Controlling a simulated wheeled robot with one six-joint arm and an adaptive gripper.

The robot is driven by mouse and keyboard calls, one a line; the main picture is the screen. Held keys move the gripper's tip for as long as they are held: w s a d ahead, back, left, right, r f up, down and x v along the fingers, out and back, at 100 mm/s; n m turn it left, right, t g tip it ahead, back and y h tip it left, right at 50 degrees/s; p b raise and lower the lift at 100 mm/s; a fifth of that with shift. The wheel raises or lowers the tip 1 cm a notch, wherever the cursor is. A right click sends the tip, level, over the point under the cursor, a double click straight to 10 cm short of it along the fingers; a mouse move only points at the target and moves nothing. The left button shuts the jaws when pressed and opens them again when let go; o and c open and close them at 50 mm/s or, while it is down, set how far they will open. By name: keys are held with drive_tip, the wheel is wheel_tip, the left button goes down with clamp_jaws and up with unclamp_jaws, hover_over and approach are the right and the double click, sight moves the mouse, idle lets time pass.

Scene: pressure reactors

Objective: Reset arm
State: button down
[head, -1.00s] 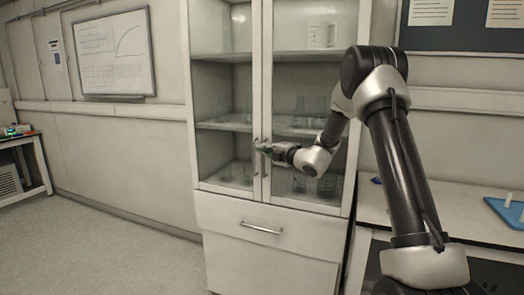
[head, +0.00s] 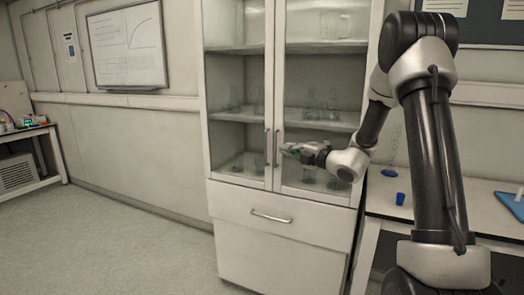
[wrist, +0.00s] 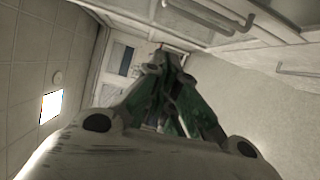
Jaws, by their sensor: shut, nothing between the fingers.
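My gripper (head: 288,150) is at the end of my arm, in front of the right glass door of the white cabinet (head: 240,196). It points left and sits a little to the right of the two upright door handles (head: 271,147), apart from them. In the wrist view my gripper (wrist: 165,58) is shut and empty, its green-tinted fingers brought together. Both cabinet doors look closed. My arm is bent at a high elbow on the right of the head view.
Glassware (head: 310,107) stands on the shelves behind the glass. A drawer with a handle (head: 271,216) is below the doors. A bench (head: 375,208) at right carries a blue cup (head: 400,198) and a blue tray (head: 511,205). Open floor (head: 130,240) lies left.

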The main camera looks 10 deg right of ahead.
drive_tip(key=s+a+f+n+g+y, duration=0.1)
drive_tip(key=s+a+f+n+g, duration=0.2)
drive_tip(key=s+f+n+g, duration=0.55)
drive_tip(key=s+n+g, duration=0.4)
drive_tip(key=s+n, duration=1.2)
drive_tip(key=n, duration=0.3)
drive_tip(key=s+d+r+n+g+h, duration=0.3)
drive_tip(key=s+d+n+h, duration=0.45)
drive_tip(key=s+n, duration=0.5)
drive_tip(key=s+d+r+n+t+h, duration=0.3)
drive_tip(key=s+r+n+t, duration=0.1)
drive_tip(key=r, duration=0.5)
drive_tip(key=s+n, duration=0.1)
drive_tip(key=n, duration=0.1)
drive_tip(key=shift+s+d+n+t, duration=0.15)
drive_tip(key=shift+d+n+t, duration=0.2)
drive_tip(key=shift+n, duration=0.05)
drive_tip(key=shift+d, duration=0.1)
